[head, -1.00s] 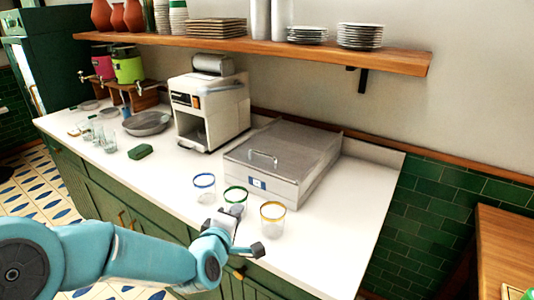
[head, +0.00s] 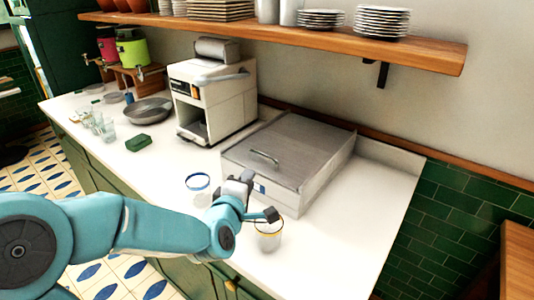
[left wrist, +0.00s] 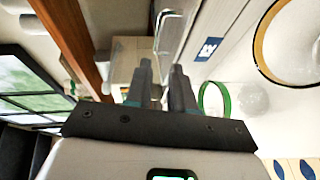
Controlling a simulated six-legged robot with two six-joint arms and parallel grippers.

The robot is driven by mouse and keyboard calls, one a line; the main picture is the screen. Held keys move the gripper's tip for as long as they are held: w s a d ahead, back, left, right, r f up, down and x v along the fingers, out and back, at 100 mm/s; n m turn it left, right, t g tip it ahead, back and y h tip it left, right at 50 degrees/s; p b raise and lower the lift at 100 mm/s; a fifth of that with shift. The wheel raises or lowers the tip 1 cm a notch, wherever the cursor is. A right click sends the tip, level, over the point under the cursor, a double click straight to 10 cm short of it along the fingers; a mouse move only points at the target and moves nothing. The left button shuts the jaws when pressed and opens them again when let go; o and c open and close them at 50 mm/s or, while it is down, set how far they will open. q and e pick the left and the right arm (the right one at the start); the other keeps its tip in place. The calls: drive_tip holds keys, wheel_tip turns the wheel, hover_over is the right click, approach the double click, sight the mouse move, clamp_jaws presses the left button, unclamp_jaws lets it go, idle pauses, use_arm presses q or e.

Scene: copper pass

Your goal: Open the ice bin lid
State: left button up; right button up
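The ice bin is a low steel box (head: 325,180) on the white counter, with a small blue label on its front. Its flat lid (head: 290,140) is shut, and a thin bar handle (head: 264,157) lies near the lid's front edge. The handle also shows in the left wrist view (left wrist: 172,30), beyond the fingertips. My left gripper (head: 259,196) is open and empty, in front of the bin and apart from the handle. In the left wrist view its two fingers (left wrist: 160,85) stand apart. My right gripper is in neither view.
A green-rimmed glass (left wrist: 214,100) shows in the left wrist view. A white machine (head: 212,100) stands left of the bin. A wooden shelf (head: 300,35) runs above.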

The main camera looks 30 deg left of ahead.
sight(263, 156)
use_arm(q)
drive_tip(key=p+x, duration=0.4)
drive_tip(key=x, duration=1.1)
drive_tip(key=shift+w+f+p, duration=0.1)
drive_tip(key=shift+w+p, duration=0.15)
drive_tip(key=shift+p, duration=0.1)
drive_tip(key=shift+s+r, duration=0.15)
drive_tip(key=shift+r, duration=0.05)
drive_tip(key=shift+f, duration=0.15)
clamp_jaws()
